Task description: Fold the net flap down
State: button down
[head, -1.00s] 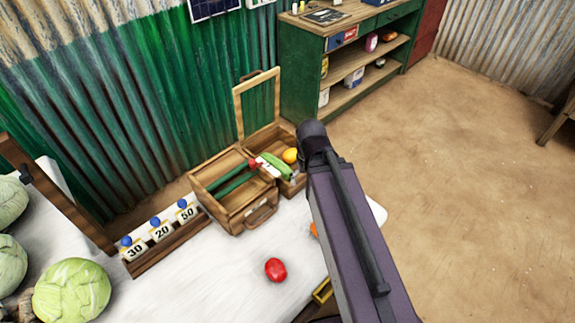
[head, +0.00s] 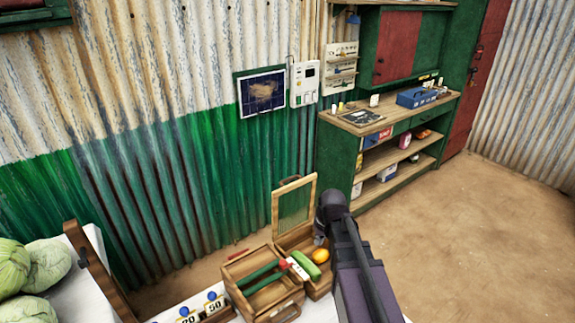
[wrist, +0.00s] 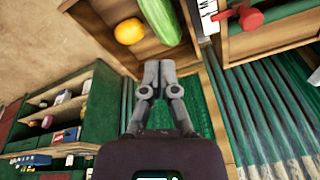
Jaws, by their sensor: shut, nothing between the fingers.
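The net flap (head: 295,208) is a wooden frame with netting and stands upright at the back of the right-hand wooden box compartment (head: 320,291). In the wrist view its wooden side bar (wrist: 216,112) and green-looking net area lie behind and beside my gripper (wrist: 158,66). My gripper's fingers are together and empty, in front of the box's edge and the flap. I cannot tell whether they touch the flap. The compartment holds an orange fruit (head: 319,256) and a green cucumber (head: 305,265). In the head view my fingers are hidden.
A green shelf unit (head: 340,150) stands behind to the right. A corrugated wall (head: 160,160) is close behind the box. Cabbages (head: 45,265) and number tags are at left. Open floor lies to the right.

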jog(key=w+a+r+n+t+y+p, duration=0.1)
jog(key=w+a+r+n+t+p, duration=0.1)
jog(key=w+a+r+p, duration=0.2)
jog(key=w+a+r+n+t+y+p, duration=0.1)
jog(key=w+a+r+p, duration=0.3)
jog(key=w+r+p, duration=0.7)
jog(key=w+r+n, duration=0.1)
jog(key=w+r, duration=0.3)
jog(key=w, duration=0.2)
jog(key=shift+w+a+r+t, duration=0.15)
jog(key=shift+w+a+t, duration=0.05)
jog(key=shift+t, duration=0.2)
jog(key=shift+f, duration=0.2)
notch_tip(320, 180, down, 9)
jog(key=w+b, duration=0.1)
jog(key=b, duration=0.8)
jog(key=shift+w+a, duration=0.2)
jog(key=shift+a, duration=0.25)
jog(key=shift+s+a, duration=0.1)
jog(key=shift+s, duration=0.1)
